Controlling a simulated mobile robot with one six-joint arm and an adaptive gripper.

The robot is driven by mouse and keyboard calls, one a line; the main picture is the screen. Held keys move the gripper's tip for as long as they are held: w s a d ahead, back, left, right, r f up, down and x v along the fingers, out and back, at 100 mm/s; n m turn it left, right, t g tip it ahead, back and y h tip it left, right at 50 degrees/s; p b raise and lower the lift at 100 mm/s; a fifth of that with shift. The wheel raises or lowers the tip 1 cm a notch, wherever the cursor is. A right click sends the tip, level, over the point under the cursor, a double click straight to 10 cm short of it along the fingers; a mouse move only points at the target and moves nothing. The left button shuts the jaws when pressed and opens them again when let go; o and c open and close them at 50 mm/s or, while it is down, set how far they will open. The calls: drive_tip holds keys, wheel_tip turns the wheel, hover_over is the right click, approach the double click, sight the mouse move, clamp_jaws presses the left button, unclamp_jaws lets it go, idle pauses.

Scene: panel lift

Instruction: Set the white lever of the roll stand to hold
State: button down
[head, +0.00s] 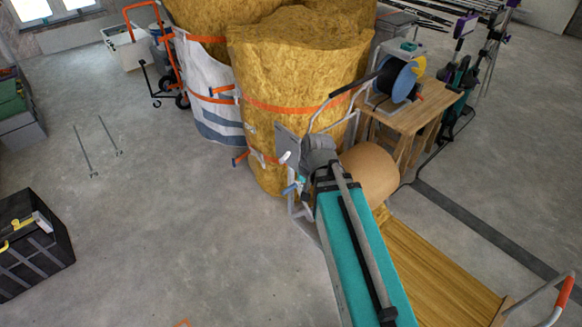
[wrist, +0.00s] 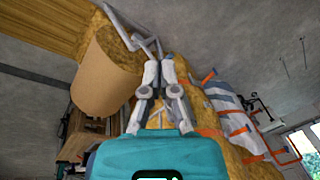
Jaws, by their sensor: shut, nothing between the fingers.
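The roll stand (head: 335,112) is a grey tube frame holding a brown roll (head: 370,172), beside the yellow insulation rolls. In the wrist view the brown roll (wrist: 106,72) is at the left, with the stand's grey tubes (wrist: 128,30) above my gripper. My gripper (wrist: 160,64) is shut and empty, its fingertips close to these tubes; contact cannot be told. In the head view my arm reaches the stand and covers much of it. A small white piece (head: 285,157) shows there beside a grey plate; whether it is the lever is unclear. The lever's setting cannot be read.
A tall insulation roll (head: 275,125) with orange straps stands right behind the stand. A wooden table (head: 408,112) with a cable reel is at the right. The floor at the left is mostly clear.

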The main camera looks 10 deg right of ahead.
drive_tip(key=w+f+m+t+y+b, duration=0.45)
drive_tip(key=w+f+m+b, duration=0.9)
drive_tip(key=b, duration=0.45)
drive_tip(key=w+d+f+m+t+b, duration=0.8)
drive_tip(key=w+f+m+b, duration=0.3)
drive_tip(key=m+b, duration=0.5)
drive_tip(key=shift+w+f+b, duration=0.3)
drive_tip(key=shift+w+b, duration=0.5)
drive_tip(key=shift+b, duration=0.9)
drive_tip(key=shift+w+h, duration=0.1)
drive_tip(key=shift+h, duration=0.15)
drive_tip(key=b, duration=0.1)
approach(285, 157)
drive_tip(key=w+f, duration=0.4)
drive_tip(key=shift+w+a+r, duration=0.65)
drive_tip(key=shift+w+a, duration=0.1)
drive_tip(key=shift+w, duration=0.25)
drive_tip(key=shift+d+p, duration=0.25)
drive_tip(key=shift+p, duration=0.1)
